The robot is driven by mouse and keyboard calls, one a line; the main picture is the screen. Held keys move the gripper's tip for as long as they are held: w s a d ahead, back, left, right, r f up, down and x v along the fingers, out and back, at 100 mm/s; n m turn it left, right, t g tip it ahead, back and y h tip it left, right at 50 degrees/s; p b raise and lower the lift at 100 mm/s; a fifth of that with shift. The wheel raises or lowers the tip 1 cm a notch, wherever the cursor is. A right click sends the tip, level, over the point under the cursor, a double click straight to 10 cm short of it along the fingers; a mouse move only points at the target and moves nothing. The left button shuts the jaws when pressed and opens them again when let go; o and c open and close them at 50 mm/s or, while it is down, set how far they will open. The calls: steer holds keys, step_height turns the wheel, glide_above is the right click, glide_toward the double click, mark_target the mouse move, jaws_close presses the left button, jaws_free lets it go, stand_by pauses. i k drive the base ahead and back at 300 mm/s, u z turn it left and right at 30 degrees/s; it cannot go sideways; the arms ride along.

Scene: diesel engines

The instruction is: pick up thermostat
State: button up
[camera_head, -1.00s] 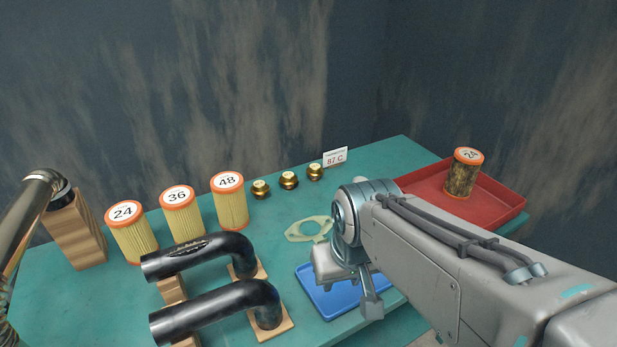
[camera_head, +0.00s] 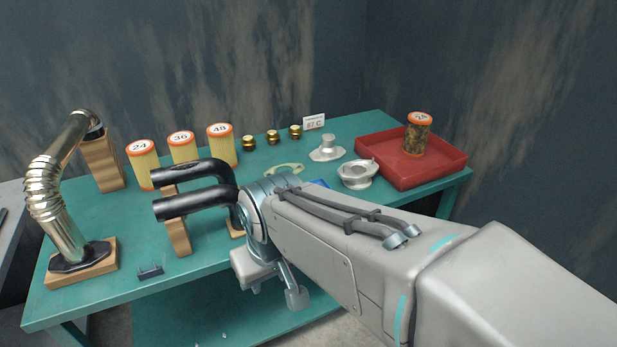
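Three small brass thermostats with pale tops stand in a row at the back of the teal table: a left one (camera_head: 249,143), a middle one (camera_head: 272,137) and a right one (camera_head: 295,131). A small sign (camera_head: 314,122) reading 87 C stands just right of them. My gripper (camera_head: 290,289) points down in front of the table's front edge, well apart from the thermostats and nearer to me. Its fingers are partly hidden by its own body, so its opening does not show clearly. I see nothing held in it.
Filters marked 24, 36 and 48 (camera_head: 221,145) stand left of the thermostats. A metal flex pipe (camera_head: 50,200) stands at left. Metal housings (camera_head: 358,175) and a red tray (camera_head: 400,172) with a dirty filter (camera_head: 417,135) are at right.

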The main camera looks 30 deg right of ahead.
mark_target(271, 136)
steer(key=u, duration=0.25)
steer(key=k, duration=0.35)
steer(key=z, duration=1.15)
steer(key=i, duration=1.15)
steer(key=u, duration=2.05)
steer(key=k, duration=0.4)
steer(key=z, duration=1.35)
